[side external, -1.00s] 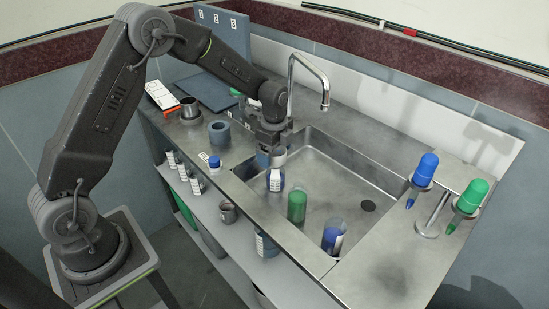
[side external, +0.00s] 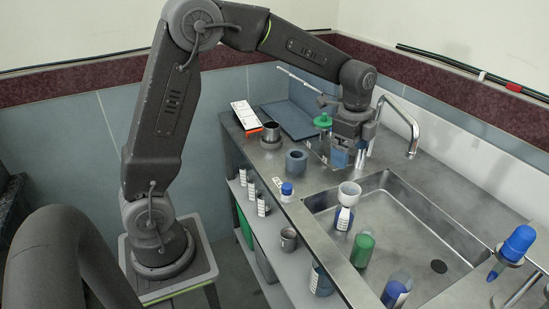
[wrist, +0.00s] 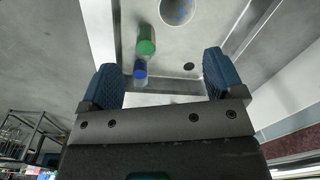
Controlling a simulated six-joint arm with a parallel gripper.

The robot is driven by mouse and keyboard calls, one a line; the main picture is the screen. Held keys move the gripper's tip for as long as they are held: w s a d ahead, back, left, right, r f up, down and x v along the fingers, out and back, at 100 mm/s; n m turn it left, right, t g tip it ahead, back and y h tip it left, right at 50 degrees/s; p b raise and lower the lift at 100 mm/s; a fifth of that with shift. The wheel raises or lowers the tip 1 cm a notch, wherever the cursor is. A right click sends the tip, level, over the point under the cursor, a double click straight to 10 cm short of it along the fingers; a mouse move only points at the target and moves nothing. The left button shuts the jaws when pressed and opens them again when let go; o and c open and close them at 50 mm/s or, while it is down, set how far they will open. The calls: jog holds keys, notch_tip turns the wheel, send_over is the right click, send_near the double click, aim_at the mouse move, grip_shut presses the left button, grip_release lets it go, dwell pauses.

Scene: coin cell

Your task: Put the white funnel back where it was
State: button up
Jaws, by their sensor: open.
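The white funnel (side external: 349,190) sits upright in the mouth of a labelled bottle with blue contents (side external: 344,217), at the sink's left edge. A pale round rim at the top of the wrist view (wrist: 177,10) appears to be the same funnel, cut off by the frame. My gripper (side external: 342,157) is open and empty, above and behind the funnel in the side view and apart from it. Its two blue fingers stand wide apart in the wrist view (wrist: 160,80), with nothing between them.
A green bottle (side external: 363,249) and a blue bottle (side external: 396,291) stand along the sink (side external: 418,235). The faucet (side external: 408,130) rises behind.

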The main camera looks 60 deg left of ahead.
jog(key=s+d+r+n+t, duration=0.1)
jog(key=s+n, duration=0.3)
jog(key=s, duration=0.4)
jog(key=s+d+r+n+t, duration=0.1)
jog(key=s+r+n+t, duration=0.1)
jog(key=s+n, duration=0.3)
jog(key=s+d+r+n+t, duration=0.1)
jog(key=s+r+n, duration=0.3)
jog(key=s, duration=0.6)
jog(key=shift+s+d+t, duration=0.3)
jog(key=shift+d+t, duration=0.05)
jog(key=shift+t, duration=0.05)
jog(key=shift+o, duration=0.4)
jog(key=shift+s+f+n, duration=0.1)
jog(key=shift+s+n, duration=0.2)
jog(key=shift+n, duration=0.1)
